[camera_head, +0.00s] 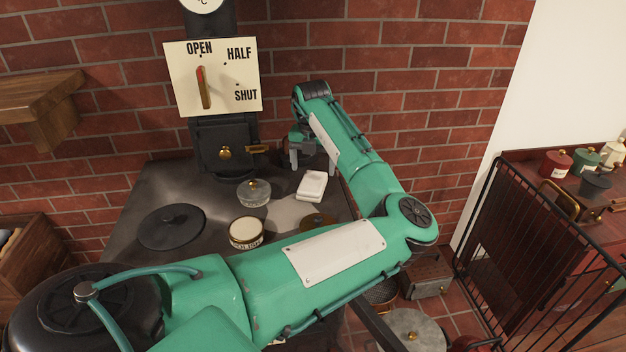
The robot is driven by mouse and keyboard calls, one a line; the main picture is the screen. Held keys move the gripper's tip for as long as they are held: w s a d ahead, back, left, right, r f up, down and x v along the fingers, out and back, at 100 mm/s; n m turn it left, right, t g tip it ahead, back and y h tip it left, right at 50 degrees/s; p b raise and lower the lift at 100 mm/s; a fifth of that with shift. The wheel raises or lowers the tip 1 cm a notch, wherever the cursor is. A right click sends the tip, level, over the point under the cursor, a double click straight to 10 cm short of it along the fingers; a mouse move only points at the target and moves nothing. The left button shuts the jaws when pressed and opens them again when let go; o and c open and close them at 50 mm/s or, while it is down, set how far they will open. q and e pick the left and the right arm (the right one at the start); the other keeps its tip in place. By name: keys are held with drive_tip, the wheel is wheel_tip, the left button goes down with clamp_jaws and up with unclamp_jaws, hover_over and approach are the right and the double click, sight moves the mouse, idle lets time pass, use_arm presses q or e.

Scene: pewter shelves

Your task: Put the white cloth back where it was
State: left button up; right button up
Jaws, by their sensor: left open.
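A folded white cloth (312,184) lies on the dark metal top (290,214), towards its right side. My left arm reaches across from the lower left and bends back towards the brick wall. My left gripper (312,160) points down just behind and above the cloth, with its fingers apart. It looks empty and apart from the cloth, though the exact gap is hard to tell. My right gripper does not show.
A lidded glass jar (254,192) and a polish tin (246,232) stand left of the cloth. A black round lid (172,227) lies farther left. A dial plate (212,77) hangs above a small black door (224,146).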

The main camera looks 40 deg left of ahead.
sight(313, 181)
use_arm(q)
wheel_tip(313, 181, up, 7)
drive_tip(key=b, duration=0.1)
drive_tip(key=shift+s, duration=0.15)
drive_tip(key=shift+d+f, duration=0.1)
idle(0.3)
